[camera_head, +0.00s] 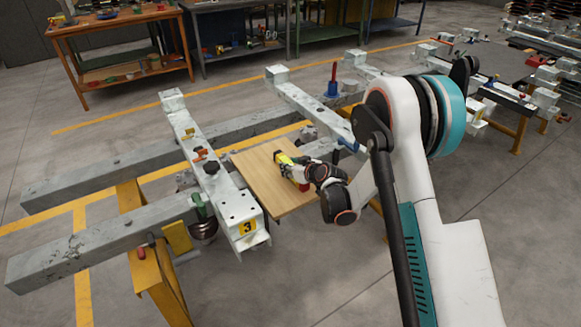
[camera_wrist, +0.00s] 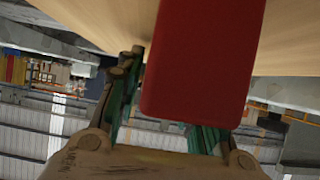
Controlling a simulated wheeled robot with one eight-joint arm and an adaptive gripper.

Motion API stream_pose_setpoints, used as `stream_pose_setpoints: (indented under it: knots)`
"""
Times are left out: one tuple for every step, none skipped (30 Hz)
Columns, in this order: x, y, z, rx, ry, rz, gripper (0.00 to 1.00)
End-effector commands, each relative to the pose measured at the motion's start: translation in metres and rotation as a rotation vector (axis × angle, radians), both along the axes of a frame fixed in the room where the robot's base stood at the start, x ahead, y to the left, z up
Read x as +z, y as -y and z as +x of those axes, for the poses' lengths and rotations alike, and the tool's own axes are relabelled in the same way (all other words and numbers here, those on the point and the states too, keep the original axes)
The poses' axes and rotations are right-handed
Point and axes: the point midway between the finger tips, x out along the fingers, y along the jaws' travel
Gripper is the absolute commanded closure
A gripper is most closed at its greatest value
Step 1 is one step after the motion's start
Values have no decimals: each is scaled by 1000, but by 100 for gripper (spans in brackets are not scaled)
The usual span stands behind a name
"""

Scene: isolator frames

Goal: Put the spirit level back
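A red, block-like thing (camera_wrist: 203,60) fills the middle of the wrist view, close to the camera. It may be part of the spirit level, but I cannot tell for sure. One finger of my gripper (camera_wrist: 150,95) shows along its left edge; the other is mostly hidden behind it, so I cannot see whether the fingers press on anything. In the head view my gripper (camera_head: 306,172) is low over the wooden board (camera_head: 262,188). A small yellow and dark thing (camera_head: 286,158) and a red patch (camera_head: 302,186) show at its fingers.
The board lies between pale steel beams. The near beam (camera_head: 212,178) carries a tag marked 3, dark knobs and an orange piece (camera_head: 200,153). A blue-based thing with a red post (camera_head: 333,82) stands on the far beam. A yellow trestle (camera_head: 155,275) stands at front left. Workbenches (camera_head: 118,50) stand behind.

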Motion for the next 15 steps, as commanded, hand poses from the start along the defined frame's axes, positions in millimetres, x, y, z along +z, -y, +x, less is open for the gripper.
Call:
stream_pose_setpoints:
  knots:
    - [0,0,0,0,0,0,54]
    - [0,0,0,0,0,0,54]
    - [0,0,0,0,0,0,54]
    - [0,0,0,0,0,0,54]
    - [0,0,0,0,0,0,54]
    - [0,0,0,0,0,0,54]
    - [0,0,0,0,0,0,54]
    - [0,0,0,0,0,0,54]
    - [0,0,0,0,0,0,54]
    - [1,0,0,0,0,0,54]
    - [2,0,0,0,0,0,54]
    - [3,0,0,0,0,0,54]
    - [5,2,-2,0,0,0,54]
    - [7,3,-4,0,0,1,54]
    - [10,6,-8,-1,0,0,54]
